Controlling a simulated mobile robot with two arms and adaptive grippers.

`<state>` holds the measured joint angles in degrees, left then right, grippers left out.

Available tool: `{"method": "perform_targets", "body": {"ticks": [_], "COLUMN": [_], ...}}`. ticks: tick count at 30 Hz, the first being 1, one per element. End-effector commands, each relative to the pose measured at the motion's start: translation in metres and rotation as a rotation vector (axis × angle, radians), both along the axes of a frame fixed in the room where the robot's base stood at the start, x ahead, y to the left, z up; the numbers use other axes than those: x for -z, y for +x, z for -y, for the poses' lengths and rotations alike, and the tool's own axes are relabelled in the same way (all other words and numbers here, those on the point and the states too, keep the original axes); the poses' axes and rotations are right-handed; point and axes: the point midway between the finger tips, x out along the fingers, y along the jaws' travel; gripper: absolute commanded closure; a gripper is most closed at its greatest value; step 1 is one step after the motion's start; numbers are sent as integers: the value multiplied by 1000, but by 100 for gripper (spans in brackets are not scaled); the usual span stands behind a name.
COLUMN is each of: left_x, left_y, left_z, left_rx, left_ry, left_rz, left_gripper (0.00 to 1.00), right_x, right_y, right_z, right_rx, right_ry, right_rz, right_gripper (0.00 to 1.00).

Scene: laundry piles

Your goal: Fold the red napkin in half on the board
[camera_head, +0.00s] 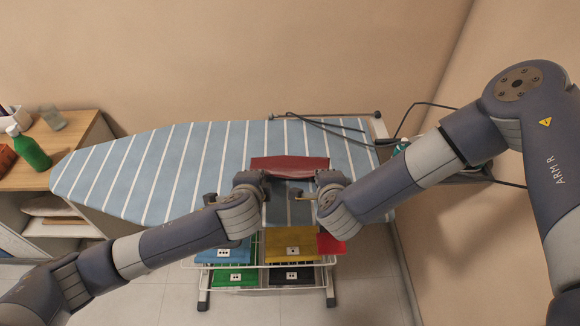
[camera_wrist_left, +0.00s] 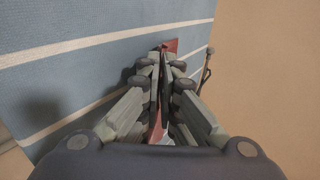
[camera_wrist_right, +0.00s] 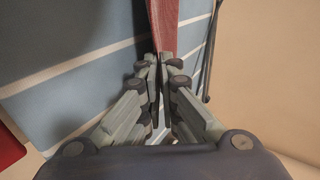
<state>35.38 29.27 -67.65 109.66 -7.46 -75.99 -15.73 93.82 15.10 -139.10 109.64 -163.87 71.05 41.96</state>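The red napkin (camera_head: 290,164) shows as a narrow band over the striped ironing board, near the board's front edge. My left gripper (camera_head: 266,177) is at its left end and my right gripper (camera_head: 316,179) at its right end. In the left wrist view the fingers (camera_wrist_left: 165,55) are closed, with red cloth between and beyond them. In the right wrist view the fingers (camera_wrist_right: 160,62) are closed at the end of a red strip (camera_wrist_right: 164,22) that runs away from them. Whether the napkin touches the board is unclear.
The blue-and-white striped board (camera_head: 140,175) is clear to the left. A cable and metal rest lie at its right end. A green bottle (camera_head: 30,150) stands on a wooden shelf (camera_head: 70,145) at left. A rack with coloured, marked bins (camera_head: 290,243) stands below the front edge.

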Motion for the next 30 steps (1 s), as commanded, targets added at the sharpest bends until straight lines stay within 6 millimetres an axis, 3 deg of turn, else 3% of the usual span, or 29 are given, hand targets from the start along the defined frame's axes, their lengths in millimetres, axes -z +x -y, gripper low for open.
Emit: {"method": "perform_targets", "body": {"ticks": [6,11,23,30], "left_x": [0,0,-2,-34], "left_y": [0,0,-1,-14], "left_z": [0,0,0,1], "left_rx": [0,0,1,1], "left_ry": [0,0,-1,-3], "left_rz": [1,1,0,1], "left_gripper": [100,65,63,63], "right_x": [0,0,-2,-33], "right_y": [0,0,-1,-14], "right_z": [0,0,0,1], "right_rx": [0,0,0,1], "right_ry": [0,0,0,2], "right_rz": [0,-1,-1,-2], "right_gripper": [100,64,63,63]}}
